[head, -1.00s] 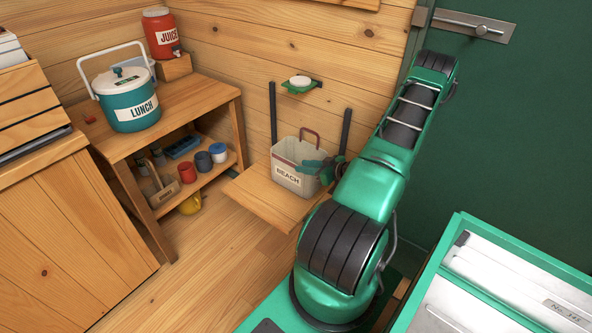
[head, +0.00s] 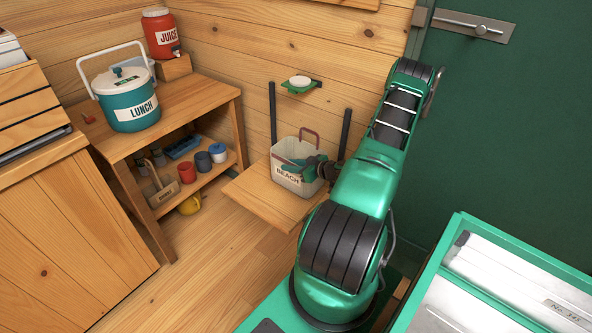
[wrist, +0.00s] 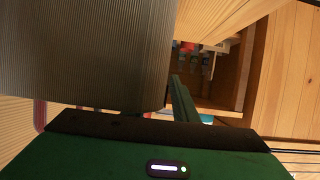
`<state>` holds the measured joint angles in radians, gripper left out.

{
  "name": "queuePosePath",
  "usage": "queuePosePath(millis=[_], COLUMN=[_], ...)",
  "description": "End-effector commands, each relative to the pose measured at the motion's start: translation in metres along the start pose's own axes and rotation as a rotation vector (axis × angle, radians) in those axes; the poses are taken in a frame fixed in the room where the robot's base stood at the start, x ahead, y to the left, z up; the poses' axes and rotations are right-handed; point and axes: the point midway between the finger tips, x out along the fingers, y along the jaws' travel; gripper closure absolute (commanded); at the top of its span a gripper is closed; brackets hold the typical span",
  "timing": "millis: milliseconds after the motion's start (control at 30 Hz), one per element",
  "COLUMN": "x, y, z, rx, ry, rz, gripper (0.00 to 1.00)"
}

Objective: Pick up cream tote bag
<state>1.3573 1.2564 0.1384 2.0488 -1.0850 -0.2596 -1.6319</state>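The cream tote bag (head: 288,182), labelled BEACH and with a maroon handle, stands upright on a low wooden shelf in the head view. My gripper (head: 299,168) is at the bag's upper right side, its green fingers overlapping the rim and opening. The fingers look apart, but part of them is hidden. In the wrist view the bag's ribbed side (wrist: 85,55) fills the upper left in shadow, very close. One green finger (wrist: 182,100) shows just right of it; the other is mostly hidden. I cannot tell whether they touch the bag.
The wooden fold-down shelf (head: 262,190) bears the bag. A wall bracket with a white item (head: 300,83) is above. The wooden bench (head: 185,105) at left holds a teal LUNCH cooler (head: 133,98) and red JUICE jug (head: 161,38). Cups stand on its lower shelf.

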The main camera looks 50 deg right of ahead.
Motion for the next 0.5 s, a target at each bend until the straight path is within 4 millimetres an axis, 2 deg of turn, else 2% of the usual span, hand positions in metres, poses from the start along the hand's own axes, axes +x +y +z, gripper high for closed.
queuePosePath(millis=[33, 100, 133, 500], x=[-0.0001, -0.0001, -0.0001, -0.0001], y=[0.0000, -0.0001, -0.0001, -0.0004], z=[-0.0001, -0.0001, -0.0002, -0.0004], rx=[0.000, 0.000, 0.000, -0.001], ry=[0.000, 0.000, 0.000, 0.000], rz=[0.000, 0.000, 0.000, -0.001], gripper=[0.81, 0.98, 1.00, 1.00])
